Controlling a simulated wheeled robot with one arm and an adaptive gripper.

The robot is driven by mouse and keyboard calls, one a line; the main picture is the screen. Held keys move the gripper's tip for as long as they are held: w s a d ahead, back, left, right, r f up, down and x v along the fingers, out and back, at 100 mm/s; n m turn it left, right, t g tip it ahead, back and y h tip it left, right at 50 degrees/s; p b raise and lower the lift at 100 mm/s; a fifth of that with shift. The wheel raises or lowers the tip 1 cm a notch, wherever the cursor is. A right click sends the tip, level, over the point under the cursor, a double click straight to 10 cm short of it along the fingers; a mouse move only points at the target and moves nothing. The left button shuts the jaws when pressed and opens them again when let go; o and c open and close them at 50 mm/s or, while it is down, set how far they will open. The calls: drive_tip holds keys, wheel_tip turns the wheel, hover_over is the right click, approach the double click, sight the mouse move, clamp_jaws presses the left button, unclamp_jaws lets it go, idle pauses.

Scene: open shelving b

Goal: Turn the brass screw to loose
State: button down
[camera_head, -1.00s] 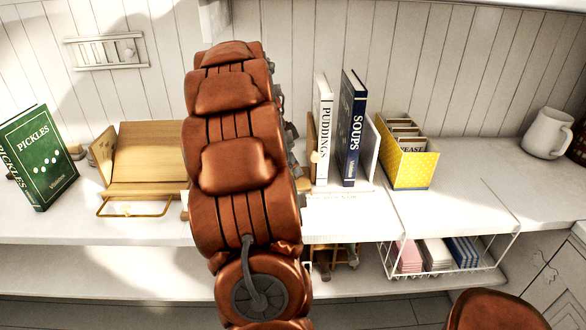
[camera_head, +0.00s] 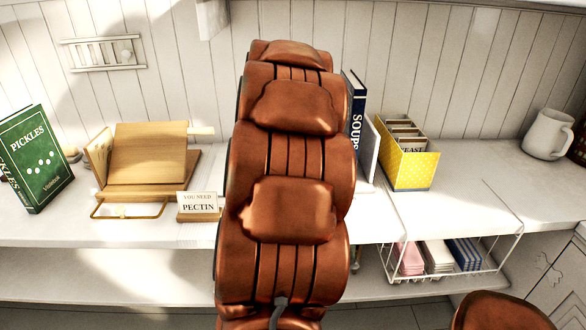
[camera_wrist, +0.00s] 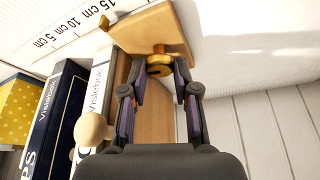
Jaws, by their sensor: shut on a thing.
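The brass screw (camera_wrist: 159,66) shows in the wrist view, set against a wooden upright (camera_wrist: 150,30) of a bookend. My gripper (camera_wrist: 165,72) has its two fingertips at the sides of the screw's head and is shut on it. The screw's shank and slot are partly hidden, so I cannot tell how far it is turned. A wooden panel (camera_wrist: 141,112) runs between the gripper and the books. In the head view my arm hides the gripper, the screw and the bookend.
A white-spined book (camera_wrist: 100,80), a navy book (camera_head: 357,118) and a yellow dotted box (camera_head: 410,168) stand beside the bookend. A pale wooden knob (camera_wrist: 92,130) is close to the gripper's left. A PECTIN sign (camera_head: 198,206) and a wooden stand (camera_head: 148,158) are left of my arm.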

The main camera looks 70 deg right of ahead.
drive_tip(key=shift+s+n, duration=0.1)
drive_tip(key=shift+n, duration=0.5)
drive_tip(key=shift+t, duration=0.3)
drive_tip(key=c, duration=0.9)
unclamp_jaws()
drive_tip(key=shift+o, duration=0.2)
